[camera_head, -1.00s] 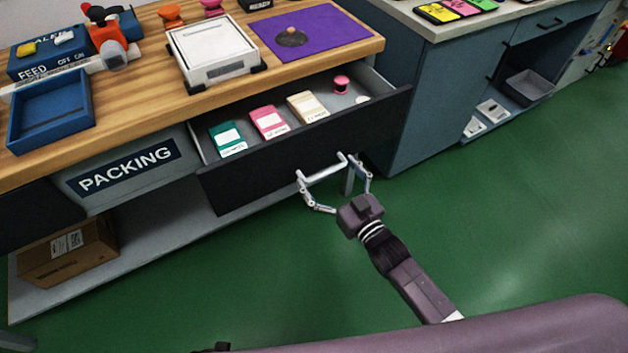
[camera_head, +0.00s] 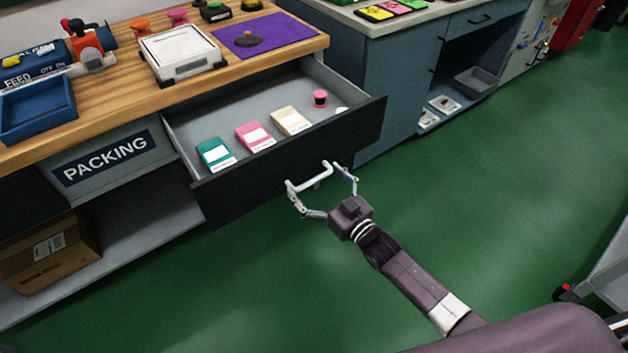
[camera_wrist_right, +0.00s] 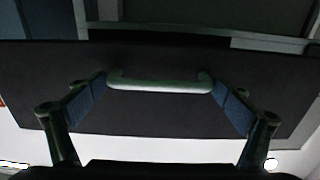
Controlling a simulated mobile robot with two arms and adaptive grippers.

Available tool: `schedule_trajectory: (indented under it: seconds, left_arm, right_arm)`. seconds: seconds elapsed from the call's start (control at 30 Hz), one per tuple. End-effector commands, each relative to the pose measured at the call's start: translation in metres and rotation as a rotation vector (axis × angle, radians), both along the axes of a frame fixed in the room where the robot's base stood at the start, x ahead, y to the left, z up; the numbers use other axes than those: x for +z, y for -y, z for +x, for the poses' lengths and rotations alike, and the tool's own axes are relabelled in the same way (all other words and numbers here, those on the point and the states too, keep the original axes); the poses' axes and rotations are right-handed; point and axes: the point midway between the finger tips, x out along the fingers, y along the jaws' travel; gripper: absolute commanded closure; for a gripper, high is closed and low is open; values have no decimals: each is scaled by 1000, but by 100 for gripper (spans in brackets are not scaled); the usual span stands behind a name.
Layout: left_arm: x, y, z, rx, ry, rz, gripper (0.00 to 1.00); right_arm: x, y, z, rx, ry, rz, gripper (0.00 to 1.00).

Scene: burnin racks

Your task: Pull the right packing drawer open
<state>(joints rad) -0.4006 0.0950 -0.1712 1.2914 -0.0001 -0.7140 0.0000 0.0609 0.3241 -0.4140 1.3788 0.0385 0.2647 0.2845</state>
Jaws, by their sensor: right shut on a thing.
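The right packing drawer (camera_head: 250,170) has a dark front and grey inside, and stands pulled well out from under the wooden bench. It holds a green packet (camera_head: 216,154), a pink packet (camera_head: 255,136), a cream packet (camera_head: 291,121) and a pink spool (camera_head: 320,98). My right gripper (camera_head: 323,187) is at the white bar handle (camera_head: 309,179), with one finger at each end of it. In the right wrist view the handle (camera_wrist_right: 160,84) lies between the two fingers, which are shut on it. My left gripper is not in view.
The bench top (camera_head: 120,98) carries a white scale (camera_head: 180,55), a blue tray (camera_head: 38,108) and a purple mat (camera_head: 265,36). A cardboard box (camera_head: 50,250) sits on the lower shelf. A blue cabinet (camera_head: 385,75) stands to the right. Green floor in front is clear.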

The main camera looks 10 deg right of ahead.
Motion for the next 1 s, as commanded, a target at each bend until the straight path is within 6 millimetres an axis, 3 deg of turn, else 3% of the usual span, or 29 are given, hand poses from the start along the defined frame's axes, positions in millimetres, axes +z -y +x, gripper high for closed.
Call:
schedule_trajectory:
  seconds: [0.17, 0.2, 0.23, 0.67, 1.0]
  left_arm:
    - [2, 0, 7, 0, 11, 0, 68]
    - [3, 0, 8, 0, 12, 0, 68]
    - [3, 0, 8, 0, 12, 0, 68]
    - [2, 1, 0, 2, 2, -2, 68]
    - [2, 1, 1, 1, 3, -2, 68]
  right_arm:
    - [2, 2, 1, -2, 4, -2, 48]
    - [2, 2, 1, -2, 4, -2, 4]
    - [2, 2, 1, -2, 4, -2, 0]
    - [-1, 5, -10, -1, -1, -1, 0]
    - [-1, 33, -72, -1, 0, -2, 0]
